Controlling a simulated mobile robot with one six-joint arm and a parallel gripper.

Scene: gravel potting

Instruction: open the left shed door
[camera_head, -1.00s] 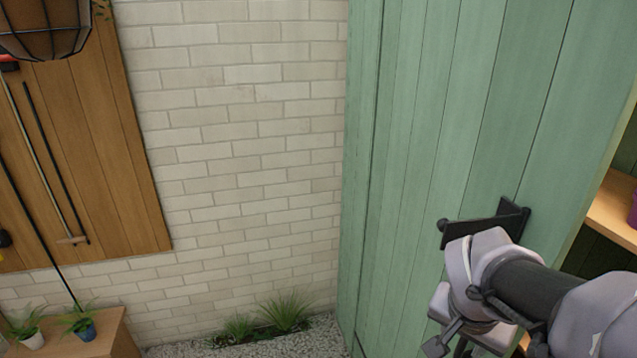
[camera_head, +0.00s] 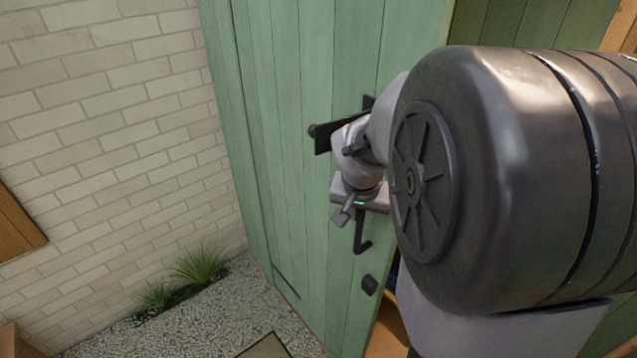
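The green plank shed door (camera_head: 285,130) fills the middle of the view. Its right edge stands clear of the shed, and the dark green interior (camera_head: 490,25) shows past it. My gripper (camera_head: 350,215) is in front of the door's face, near that edge. My large grey arm link hides much of the right side. A black hooked piece (camera_head: 362,240) shows just below the gripper; I cannot tell whether it belongs to the door or to my gripper. A small black block (camera_head: 369,285) sits lower on the door. The fingers are too small and partly hidden to judge their opening or contact.
A pale brick wall (camera_head: 110,110) stands to the left of the door. Gravel (camera_head: 215,305) covers the ground, with grass tufts (camera_head: 200,263) at the wall's foot. A wooden panel edge (camera_head: 15,230) shows at far left. Open gravel lies in front of the door.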

